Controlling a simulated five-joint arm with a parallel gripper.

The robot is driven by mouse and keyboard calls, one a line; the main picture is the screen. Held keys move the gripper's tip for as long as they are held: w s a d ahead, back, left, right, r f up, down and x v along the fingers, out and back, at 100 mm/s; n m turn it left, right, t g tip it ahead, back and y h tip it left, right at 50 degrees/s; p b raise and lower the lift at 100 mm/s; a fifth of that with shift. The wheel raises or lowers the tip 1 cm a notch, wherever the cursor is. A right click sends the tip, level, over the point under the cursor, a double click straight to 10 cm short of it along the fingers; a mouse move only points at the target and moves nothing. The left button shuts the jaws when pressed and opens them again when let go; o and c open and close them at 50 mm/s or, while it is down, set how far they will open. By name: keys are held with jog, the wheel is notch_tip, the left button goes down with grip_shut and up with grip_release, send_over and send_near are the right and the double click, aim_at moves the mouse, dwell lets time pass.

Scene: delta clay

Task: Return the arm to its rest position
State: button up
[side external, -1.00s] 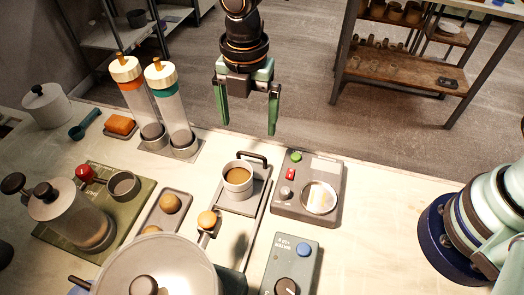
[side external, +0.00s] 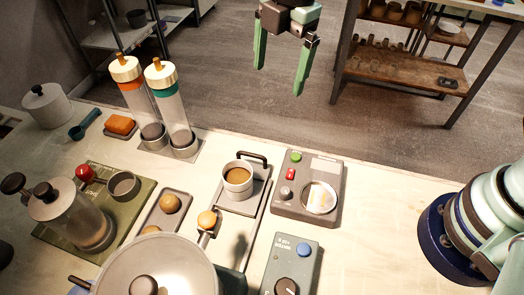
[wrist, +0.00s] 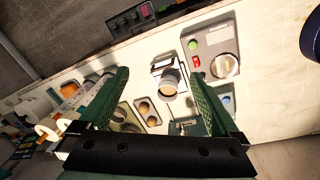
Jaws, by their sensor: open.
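My gripper (side external: 281,68) has two green fingers and hangs high above the far edge of the table in the side external view. Its fingers are spread, with nothing between them. In the wrist view my gripper (wrist: 160,90) also shows open, looking down at the table from a distance. The upper arm is cut off by the top of the side view. My blue and pale green base (side external: 470,235) stands at the right edge of the side view.
A cup of brown liquid (side external: 238,178) stands on a tray beside a grey device (side external: 330,190) with buttons. Two tall canisters (side external: 170,110), a pot (side external: 150,265) and a grinder-like vessel (side external: 70,215) crowd the left. A shelf (side external: 405,65) stands behind. Table between device and base is clear.

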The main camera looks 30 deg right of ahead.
jog(key=s+d+r+m+t, duration=0.2)
jog(key=s+d+m, duration=0.2)
jog(key=d+m, duration=0.6)
jog(key=s+d+r+m+t, duration=0.2)
jog(key=s+d+m, duration=0.2)
jog(key=d+m, duration=0.7)
jog(key=shift+s+d+m+t+h, duration=0.15)
jog(key=shift+d+m+t+h, duration=0.1)
jog(key=shift+m+t+h, duration=0.05)
